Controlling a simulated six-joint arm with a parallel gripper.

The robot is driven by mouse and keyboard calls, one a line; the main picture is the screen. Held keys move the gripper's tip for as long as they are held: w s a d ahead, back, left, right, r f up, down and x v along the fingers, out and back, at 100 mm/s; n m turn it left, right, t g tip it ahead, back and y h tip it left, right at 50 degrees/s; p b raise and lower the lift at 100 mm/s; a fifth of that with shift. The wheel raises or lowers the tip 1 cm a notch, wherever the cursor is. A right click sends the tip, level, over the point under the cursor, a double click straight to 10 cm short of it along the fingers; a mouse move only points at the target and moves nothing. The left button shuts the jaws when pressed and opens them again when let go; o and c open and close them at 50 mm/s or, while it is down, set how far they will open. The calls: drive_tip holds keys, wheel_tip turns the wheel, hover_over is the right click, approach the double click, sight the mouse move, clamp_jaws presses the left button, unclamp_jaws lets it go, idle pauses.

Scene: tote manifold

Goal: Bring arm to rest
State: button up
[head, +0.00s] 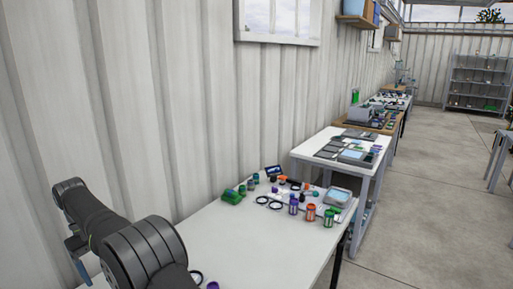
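My arm shows at the lower left of the head view, dark grey and close to the camera, over the near left end of a white table (235,245). My gripper is not clearly visible. A small blue part shows below the arm's far link, and I cannot tell what it is. The arm hides part of the table's near left area.
A green item (232,196) lies near the wall. The table's middle is mostly clear. A corrugated wall (160,110) runs along the left.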

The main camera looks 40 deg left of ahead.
drive_tip(key=x, duration=1.4)
drive_tip(key=shift+d, duration=0.15)
drive_tip(key=shift+w+m+g, duration=0.15)
drive_tip(key=shift+m+g, duration=0.15)
drive_tip(key=shift+m, duration=0.6)
drive_tip(key=m+g, duration=0.1)
drive_tip(key=m, duration=0.3)
drive_tip(key=shift+w+m+g+y, duration=0.1)
drive_tip(key=shift+m+g+y, duration=0.2)
drive_tip(key=shift+m+g, duration=0.1)
drive_tip(key=m+g+y, duration=0.1)
drive_tip(key=m, duration=0.2)
drive_tip(key=shift+w+d+m, duration=0.1)
drive_tip(key=shift+m, duration=0.3)
drive_tip(key=shift+m+g+y, duration=0.4)
drive_tip(key=shift+m+y, duration=0.1)
drive_tip(key=shift+m, duration=1.2)
